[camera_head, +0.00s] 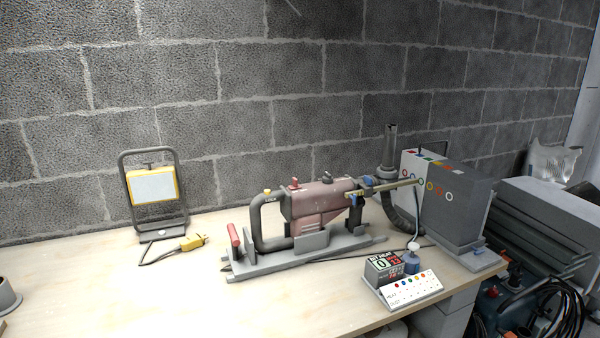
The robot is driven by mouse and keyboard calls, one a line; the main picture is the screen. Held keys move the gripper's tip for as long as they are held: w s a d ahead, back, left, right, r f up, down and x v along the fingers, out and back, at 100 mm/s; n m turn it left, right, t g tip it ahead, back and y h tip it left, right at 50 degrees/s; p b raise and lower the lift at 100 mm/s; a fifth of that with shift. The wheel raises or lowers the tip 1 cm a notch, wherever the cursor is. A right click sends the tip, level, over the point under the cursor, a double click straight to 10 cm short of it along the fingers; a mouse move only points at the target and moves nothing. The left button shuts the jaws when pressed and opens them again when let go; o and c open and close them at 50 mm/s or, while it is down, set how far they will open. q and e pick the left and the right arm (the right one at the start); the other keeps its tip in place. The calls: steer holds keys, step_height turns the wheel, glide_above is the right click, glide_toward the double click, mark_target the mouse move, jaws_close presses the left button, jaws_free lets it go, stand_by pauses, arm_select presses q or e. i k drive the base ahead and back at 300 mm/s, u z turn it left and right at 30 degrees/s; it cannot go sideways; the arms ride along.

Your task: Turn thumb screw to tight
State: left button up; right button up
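A reddish machine (318,200) with a grey pipe handle stands on a grey base (262,264) at the middle of the workbench. Small knobs sit on it: a red one (295,184) and a dark one (328,175) on top, and a yellow one (267,191) on the handle. A blue part (368,181) is at its right end, beside a thin bar (395,187). I cannot tell which of these is the thumb screw, nor whether it is tight. Neither of my grippers is in view.
A yellow work lamp (153,186) stands at the back left, its yellow plug (193,242) on the workbench (150,295). A grey box (450,195) stands right. A small display box (384,269) and white panel (411,290) sit at the front edge. The front left is mostly clear.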

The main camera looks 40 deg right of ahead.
mark_target(369, 180)
steer(key=u, duration=2.1)
steer(key=k, duration=2.1)
steer(key=z, duration=1.45)
